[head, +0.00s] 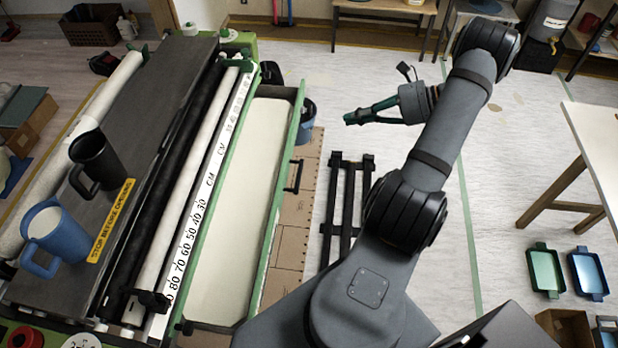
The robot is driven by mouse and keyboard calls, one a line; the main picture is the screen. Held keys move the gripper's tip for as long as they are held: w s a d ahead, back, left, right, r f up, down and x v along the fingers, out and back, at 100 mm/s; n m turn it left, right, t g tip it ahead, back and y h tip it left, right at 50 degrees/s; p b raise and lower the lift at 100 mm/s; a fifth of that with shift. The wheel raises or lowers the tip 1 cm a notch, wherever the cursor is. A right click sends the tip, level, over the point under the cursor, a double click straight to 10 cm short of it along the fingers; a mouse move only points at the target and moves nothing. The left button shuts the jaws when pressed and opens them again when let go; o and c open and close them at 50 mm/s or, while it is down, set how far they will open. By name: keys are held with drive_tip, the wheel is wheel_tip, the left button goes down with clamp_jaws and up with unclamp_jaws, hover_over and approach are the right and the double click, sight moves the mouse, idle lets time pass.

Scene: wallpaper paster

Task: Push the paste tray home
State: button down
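The paste tray (238,205) is a long green-framed tray with a cream-coloured inside. It sticks out along the right side of the pasting machine (128,170). A dark bar handle (294,176) is on its outer green wall. My gripper (346,119) is in the air to the right of the tray's far half, apart from the tray and its handle. Its green fingers point left and come together at the tips, with nothing seen between them.
A black mug (97,160) and a blue jug (50,232) stand on the machine's top. A blue bucket (307,121) is beyond the tray's outer wall. A black slatted rack (345,205) lies right of the tray. A pale table (600,135) is at the right.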

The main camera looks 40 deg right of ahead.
wheel_tip(320, 180, down, 31)
drive_tip(key=b, duration=3)
drive_tip(key=x, duration=1.4)
drive_tip(key=shift+p, duration=0.3)
drive_tip(key=shift+w+d+r, duration=0.1)
drive_tip(key=shift+w, duration=0.05)
